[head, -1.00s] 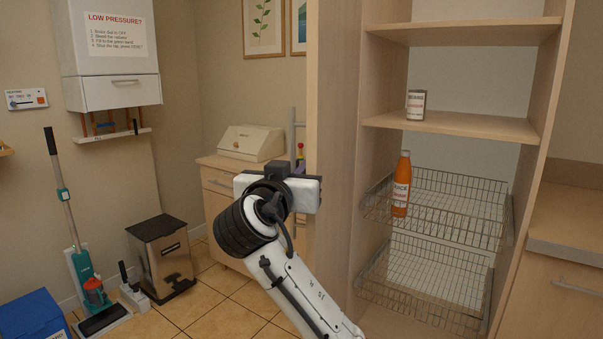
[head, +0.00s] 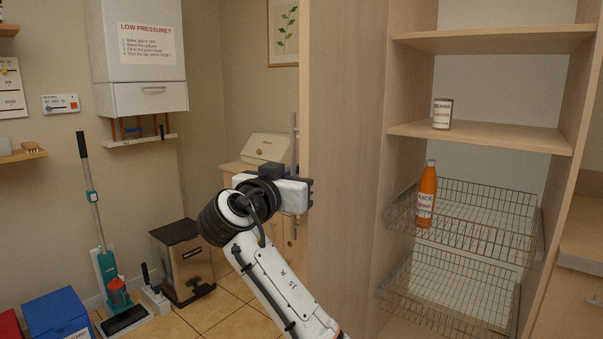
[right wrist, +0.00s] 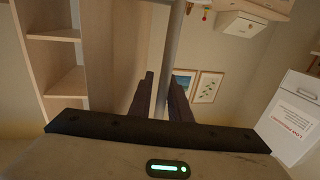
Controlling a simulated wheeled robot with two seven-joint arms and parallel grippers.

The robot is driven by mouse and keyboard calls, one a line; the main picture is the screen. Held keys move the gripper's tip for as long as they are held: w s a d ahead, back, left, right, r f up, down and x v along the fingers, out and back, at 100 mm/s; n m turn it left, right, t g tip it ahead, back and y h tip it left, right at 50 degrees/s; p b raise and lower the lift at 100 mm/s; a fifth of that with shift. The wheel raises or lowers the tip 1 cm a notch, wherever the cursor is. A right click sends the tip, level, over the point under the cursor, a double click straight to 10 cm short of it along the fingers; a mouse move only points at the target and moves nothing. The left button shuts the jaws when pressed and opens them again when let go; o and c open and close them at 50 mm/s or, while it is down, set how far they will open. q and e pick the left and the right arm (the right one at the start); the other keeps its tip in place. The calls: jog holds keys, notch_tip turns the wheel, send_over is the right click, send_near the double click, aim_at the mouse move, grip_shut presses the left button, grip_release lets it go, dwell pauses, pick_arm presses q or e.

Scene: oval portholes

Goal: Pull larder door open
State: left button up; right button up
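The larder door (head: 340,150) is a tall pale wood panel standing open at the left of the larder, its inner face towards me. Its grey vertical bar handle (head: 293,145) shows past the panel's left edge. My right gripper (head: 303,192) is at the handle, its fingers partly hidden by its own body and the door edge. In the right wrist view the dark fingers (right wrist: 163,90) lie on either side of the handle bar (right wrist: 170,50) and appear closed on it. My left gripper is not in view.
The open larder holds a bean can (head: 442,113) on a shelf (head: 490,135) and an orange juice bottle (head: 427,195) in a wire basket (head: 480,215). Tiled floor lies clear between bin and arm.

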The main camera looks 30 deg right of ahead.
jog(key=shift+a, duration=0.15)
jog(key=b+v, duration=0.1)
jog(key=v, duration=0.9)
jog(key=shift+s, duration=0.15)
notch_tip(320, 180, down, 28)
jog(key=w+a+n+t+y+p, duration=0.1)
jog(key=w+a+n+y, duration=0.15)
jog(key=n+y, duration=0.7)
jog(key=s+a+f+n+g+y+p, duration=0.1)
jog(key=s+a+f+n+y, duration=0.1)
jog(key=s+f, duration=0.45)
jog(key=s+a+f+n+y, duration=0.15)
jog(key=s+f, duration=0.25)
jog(key=f, duration=0.5)
jog(key=s+a+f+g+y, duration=0.1)
jog(key=s+f, duration=0.3)
jog(key=s, duration=0.6)
jog(key=s+a+f+y+p, duration=0.1)
jog(key=s+f+y, duration=0.2)
jog(key=s, duration=0.7)
jog(key=shift+s+a+f+g, duration=0.25)
jog(key=shift+f+g, duration=0.15)
jog(key=shift+f, duration=0.45)
